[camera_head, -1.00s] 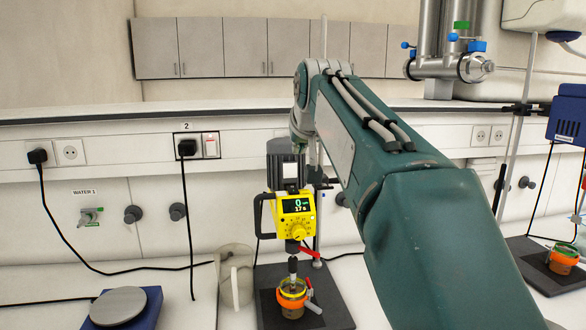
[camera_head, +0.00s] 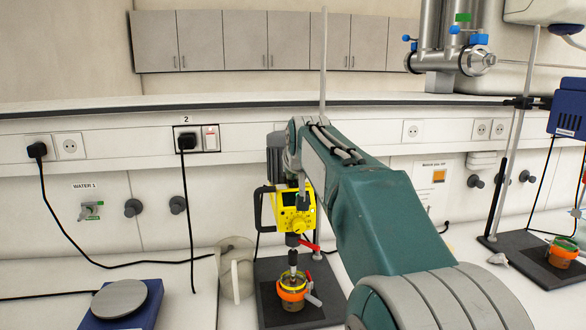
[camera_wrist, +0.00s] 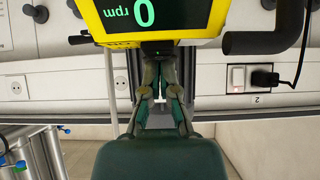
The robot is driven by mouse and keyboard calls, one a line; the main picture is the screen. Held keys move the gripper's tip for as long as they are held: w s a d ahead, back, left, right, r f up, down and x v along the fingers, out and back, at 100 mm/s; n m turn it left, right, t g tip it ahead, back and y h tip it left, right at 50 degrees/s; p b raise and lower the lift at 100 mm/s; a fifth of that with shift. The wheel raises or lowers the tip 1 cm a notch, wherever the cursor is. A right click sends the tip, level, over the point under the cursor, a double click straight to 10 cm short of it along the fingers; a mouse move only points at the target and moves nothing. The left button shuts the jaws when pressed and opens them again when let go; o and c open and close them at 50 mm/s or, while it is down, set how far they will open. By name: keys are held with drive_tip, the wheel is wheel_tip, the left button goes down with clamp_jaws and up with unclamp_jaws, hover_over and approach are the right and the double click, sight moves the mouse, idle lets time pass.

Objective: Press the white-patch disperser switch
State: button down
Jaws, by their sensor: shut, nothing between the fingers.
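The yellow disperser (camera_head: 298,222) with a dark handle stands in the middle of the head view, above a jar with an orange ring (camera_head: 292,292). My gripper (camera_head: 303,206) is shut and empty, in front of the disperser's display and partly covering it. In the wrist view, which is upside down, the shut fingers of my gripper (camera_wrist: 158,58) point at the edge of the yellow housing (camera_wrist: 185,22), whose display reads 0 rpm. I cannot tell whether they touch. I cannot make out a white patch on the disperser. A white wall switch (camera_head: 211,138) sits beside a plugged socket marked 2.
A beaker (camera_head: 236,272) stands left of the disperser's base. A balance (camera_head: 120,300) is at the lower left. A blue device (camera_head: 570,112) on a stand is at the right. Black cables hang along the wall. The bench between the two stands is mostly hidden by my arm.

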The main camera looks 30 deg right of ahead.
drive_tip(key=shift+w+f, duration=0.1)
drive_tip(key=shift+f, duration=0.25)
drive_tip(key=shift+w+d+r, duration=0.15)
drive_tip(key=shift+w+d, duration=0.1)
drive_tip(key=shift+w, duration=0.5)
drive_tip(key=v, duration=1.2)
